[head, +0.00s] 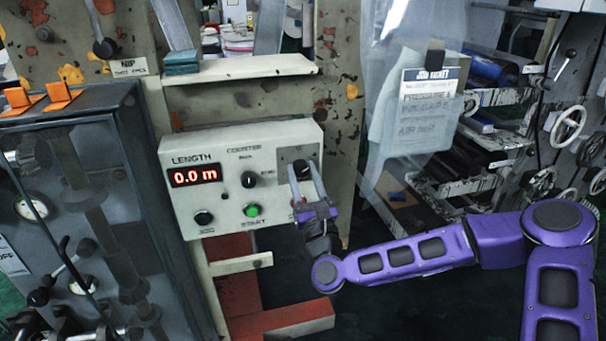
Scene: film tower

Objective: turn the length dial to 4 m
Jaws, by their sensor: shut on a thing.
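The pale control box carries a red display (195,175) that reads 0.0 m under the word LENGTH. At the right of the box is a grey plate with the dark length dial (301,167). My gripper (302,166) reaches up to it from below right, with one finger on each side of the dial, shut on it. The dial is partly hidden between the fingers, and its pointer and scale cannot be read.
On the same box are a black counter knob (249,179), a green START button (252,210) and a black button (204,218). My gripper covers part of the lower right controls. A shelf (240,69) juts out above the box.

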